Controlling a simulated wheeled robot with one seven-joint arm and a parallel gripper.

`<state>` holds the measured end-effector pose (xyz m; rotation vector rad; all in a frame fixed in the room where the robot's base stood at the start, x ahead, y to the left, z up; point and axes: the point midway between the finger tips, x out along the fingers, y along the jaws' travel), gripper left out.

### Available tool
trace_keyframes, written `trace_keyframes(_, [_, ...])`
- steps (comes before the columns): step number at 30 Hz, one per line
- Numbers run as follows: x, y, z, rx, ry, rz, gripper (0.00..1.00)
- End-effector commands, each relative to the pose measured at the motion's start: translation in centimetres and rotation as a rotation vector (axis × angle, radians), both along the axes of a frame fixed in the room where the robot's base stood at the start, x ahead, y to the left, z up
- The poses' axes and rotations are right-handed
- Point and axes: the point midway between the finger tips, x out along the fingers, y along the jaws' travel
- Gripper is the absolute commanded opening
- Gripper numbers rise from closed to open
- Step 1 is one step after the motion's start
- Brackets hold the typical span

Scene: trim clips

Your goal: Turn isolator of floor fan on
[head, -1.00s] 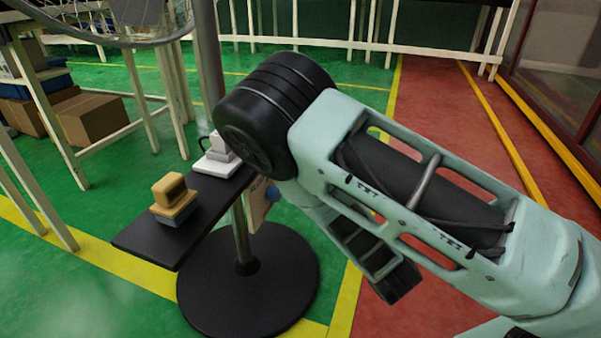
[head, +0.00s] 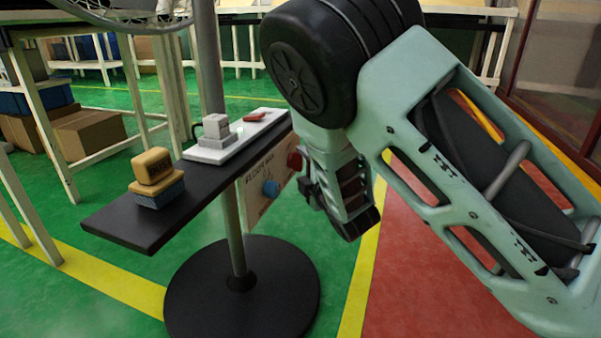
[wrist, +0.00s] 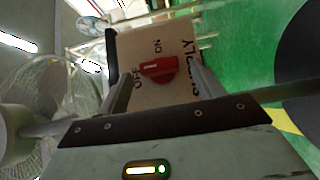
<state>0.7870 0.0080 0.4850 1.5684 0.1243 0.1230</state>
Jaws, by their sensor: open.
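The red knob also shows in the wrist view (wrist: 160,69), between the labels OFF and ON and beside the word SUPPLY. Its white mark is at the left end, on the OFF side. My gripper (wrist: 162,84) is open, its fingers to either side of the knob in that view. Contact is not visible. In the head view my gripper (head: 308,188) is just right of the panel. The fan's cage (head: 130,15) is cut off at the top.
The shelf (head: 120,222) is on a pole with a round black base (head: 240,290). It bears a yellow-and-blue block (head: 156,178) and a white tray (head: 215,155) with a grey item and a red one. A white-legged table with boxes stands left. Green floor is open in front.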

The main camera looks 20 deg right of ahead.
Motion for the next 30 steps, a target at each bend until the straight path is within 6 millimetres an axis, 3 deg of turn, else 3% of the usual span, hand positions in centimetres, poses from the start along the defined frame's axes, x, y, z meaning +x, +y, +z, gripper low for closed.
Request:
trace_keyframes(6, [1.9,0.2,-0.1,0.000,-0.001,0.000,0.67])
trace_keyframes(15, [2.1,0.3,0.0,0.000,0.000,0.000,0.67])
trace_keyframes(16, [2.1,0.3,0.0,0.000,0.000,0.000,0.65])
trace_keyframes(21, [2.1,0.3,0.0,0.000,0.000,0.000,0.22])
trace_keyframes(30, [2.1,0.3,0.3,0.015,0.020,-0.001,0.23])
